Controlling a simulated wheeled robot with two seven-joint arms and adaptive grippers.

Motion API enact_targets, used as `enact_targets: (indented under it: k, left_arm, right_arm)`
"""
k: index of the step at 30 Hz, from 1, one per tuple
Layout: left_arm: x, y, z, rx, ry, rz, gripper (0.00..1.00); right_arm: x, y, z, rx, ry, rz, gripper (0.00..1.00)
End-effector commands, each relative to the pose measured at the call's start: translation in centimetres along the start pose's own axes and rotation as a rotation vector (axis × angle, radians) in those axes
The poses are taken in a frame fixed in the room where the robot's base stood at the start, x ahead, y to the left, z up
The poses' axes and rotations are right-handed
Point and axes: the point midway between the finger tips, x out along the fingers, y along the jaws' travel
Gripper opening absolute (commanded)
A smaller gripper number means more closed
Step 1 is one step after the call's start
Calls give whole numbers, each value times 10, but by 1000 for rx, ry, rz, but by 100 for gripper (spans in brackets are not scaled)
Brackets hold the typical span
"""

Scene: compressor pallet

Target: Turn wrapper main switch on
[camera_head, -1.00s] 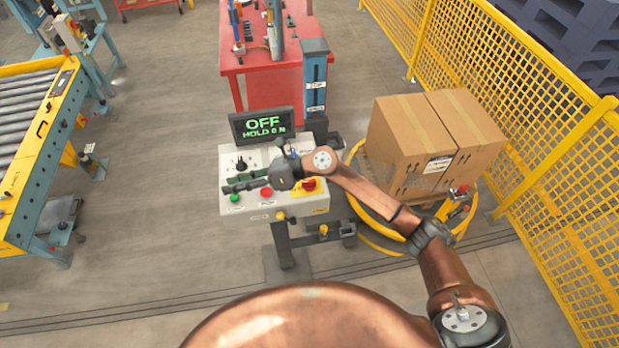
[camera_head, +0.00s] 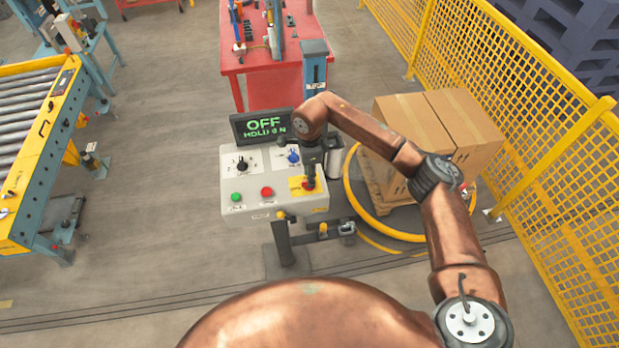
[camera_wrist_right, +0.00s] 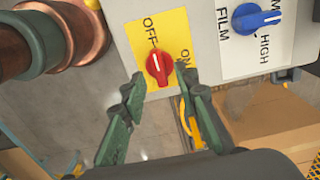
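The wrapper main switch is a red knob (camera_wrist_right: 159,68) on a yellow plate (camera_wrist_right: 143,36) marked OFF and ON. Its white mark points toward OFF. In the head view the yellow plate (camera_head: 296,187) is at the panel's right end, with the knob mostly hidden by my right gripper (camera_head: 309,181). In the right wrist view my right gripper (camera_wrist_right: 160,80) is open, with one green fingertip on each side of the knob. I cannot tell whether they touch it. The display (camera_head: 262,127) reads OFF in green, with a second line partly hidden. My left gripper is not in view.
The control panel (camera_head: 247,206) also carries a green button (camera_head: 236,197), a red button (camera_head: 266,192), a black knob (camera_head: 242,163) and a blue knob (camera_wrist_right: 256,18). A carton (camera_head: 468,120) stands to the right, before a yellow mesh fence (camera_head: 540,130).

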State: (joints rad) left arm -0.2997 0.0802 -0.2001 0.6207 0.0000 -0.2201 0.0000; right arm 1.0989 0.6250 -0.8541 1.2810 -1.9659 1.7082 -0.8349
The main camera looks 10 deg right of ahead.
Motion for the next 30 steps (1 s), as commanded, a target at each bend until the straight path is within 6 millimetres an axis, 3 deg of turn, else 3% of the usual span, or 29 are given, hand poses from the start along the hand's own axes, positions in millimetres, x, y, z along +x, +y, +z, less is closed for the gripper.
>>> enact_targets:
  k: [6, 15, 27, 30]
  left_arm:
    - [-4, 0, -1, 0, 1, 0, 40]
    - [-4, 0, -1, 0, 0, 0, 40]
    - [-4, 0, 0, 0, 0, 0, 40]
    - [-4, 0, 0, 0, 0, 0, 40]
  right_arm:
    - [20, 0, 1, 0, -2, 0, 28]
    - [24, 0, 1, 0, -2, -1, 28]
    - [23, 0, 1, 0, -2, -1, 1]
    - [23, 0, 1, 0, -2, -1, 0]
